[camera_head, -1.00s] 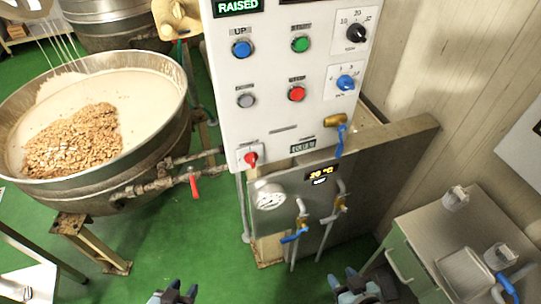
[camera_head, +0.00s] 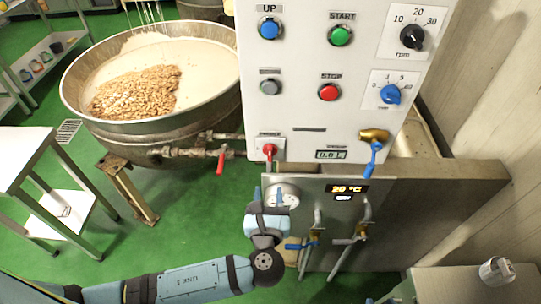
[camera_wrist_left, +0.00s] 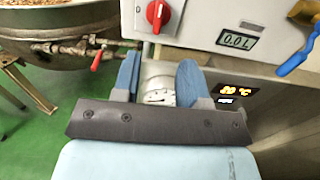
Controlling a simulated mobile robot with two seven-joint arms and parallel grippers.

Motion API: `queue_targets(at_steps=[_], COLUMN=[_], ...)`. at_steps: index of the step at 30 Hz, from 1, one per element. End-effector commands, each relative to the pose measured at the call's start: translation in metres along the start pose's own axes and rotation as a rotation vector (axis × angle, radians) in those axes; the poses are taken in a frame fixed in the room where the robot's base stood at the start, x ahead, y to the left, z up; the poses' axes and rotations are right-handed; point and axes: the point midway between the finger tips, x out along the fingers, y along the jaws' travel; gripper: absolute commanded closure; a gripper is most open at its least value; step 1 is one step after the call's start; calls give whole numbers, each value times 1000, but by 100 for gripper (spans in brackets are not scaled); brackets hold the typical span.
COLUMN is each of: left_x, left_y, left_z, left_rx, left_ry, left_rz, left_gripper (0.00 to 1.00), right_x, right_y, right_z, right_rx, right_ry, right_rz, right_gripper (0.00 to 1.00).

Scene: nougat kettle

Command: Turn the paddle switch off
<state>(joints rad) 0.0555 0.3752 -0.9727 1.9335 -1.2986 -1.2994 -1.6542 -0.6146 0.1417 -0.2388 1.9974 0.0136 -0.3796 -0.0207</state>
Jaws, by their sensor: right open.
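The paddle switch is the small red rotary knob (camera_head: 269,149) on a white plate at the lower left of the control panel (camera_head: 300,110); its label is too small to read surely. It also shows at the top of the left wrist view (camera_wrist_left: 157,13), with a 0 mark to its left. My left gripper (camera_head: 268,194) is open and empty, below the knob and in front of the dial gauge (camera_head: 288,197). In the left wrist view, its two blue fingers (camera_wrist_left: 160,78) stand apart, with the gauge between them. Only small tips of my right gripper (camera_head: 370,300) show at the bottom edge.
Blue, green, grey and red buttons and two dials sit higher on the panel. A brass tap with a blue lever (camera_head: 372,150) hangs at right. A red-handled valve (camera_head: 221,160) and the kettle (camera_head: 150,80) stand left. Blue-handled valves (camera_head: 303,245) lie beneath.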

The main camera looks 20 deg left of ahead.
Motion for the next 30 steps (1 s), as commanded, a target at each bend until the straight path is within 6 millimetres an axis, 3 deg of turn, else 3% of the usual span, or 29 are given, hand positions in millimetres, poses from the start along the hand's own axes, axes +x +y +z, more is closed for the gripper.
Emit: queue_targets(at_steps=[15,21,30], left_x=[102,123,127], left_y=[0,0,0], left_z=[2,0,-1], left_rx=[-2,-4,-5], left_ry=[2,4,5], left_rz=[0,0,-1], left_gripper=[61,61,61], right_x=[-8,-10,-10], right_y=[5,6,5], right_z=[-11,-12,-13], right_rx=[2,2,2], right_ry=[0,-2,-1], right_rz=[14,17,14], right_gripper=[57,57,57])
